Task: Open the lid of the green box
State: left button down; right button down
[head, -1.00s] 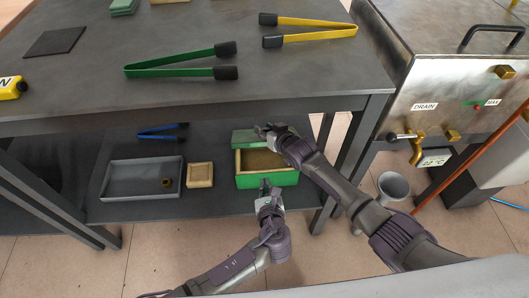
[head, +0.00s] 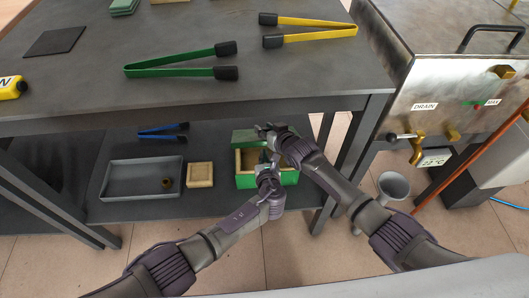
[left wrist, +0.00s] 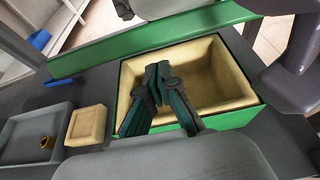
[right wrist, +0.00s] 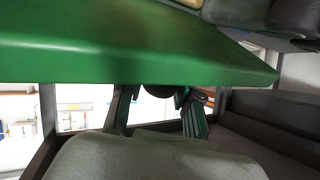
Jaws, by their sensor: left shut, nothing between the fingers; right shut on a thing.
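The green box (head: 288,178) stands on the lower shelf, its tan-lined inside (left wrist: 215,75) uncovered. Its green lid (head: 244,136) is raised at the box's back; it also shows across the left wrist view (left wrist: 100,57) and spans the top of the right wrist view (right wrist: 130,50). My right gripper (head: 268,132) is shut on the lid, at its edge. My left gripper (head: 268,166) is shut and empty at the box opening; in the left wrist view its fingers (left wrist: 160,92) overlap the opening. Whether they touch the box is unclear. My arms hide part of the box in the head view.
A small tan box (head: 200,175) and a grey tray (head: 122,191) with a brass piece (head: 167,183) sit left of the green box. Blue tongs (head: 163,132) lie behind. The tabletop edge (head: 190,116) overhangs the shelf; a table leg (head: 345,150) stands right.

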pick_arm(q)
jog(key=shift+w+r, duration=0.35)
jog(key=shift+r, duration=0.15)
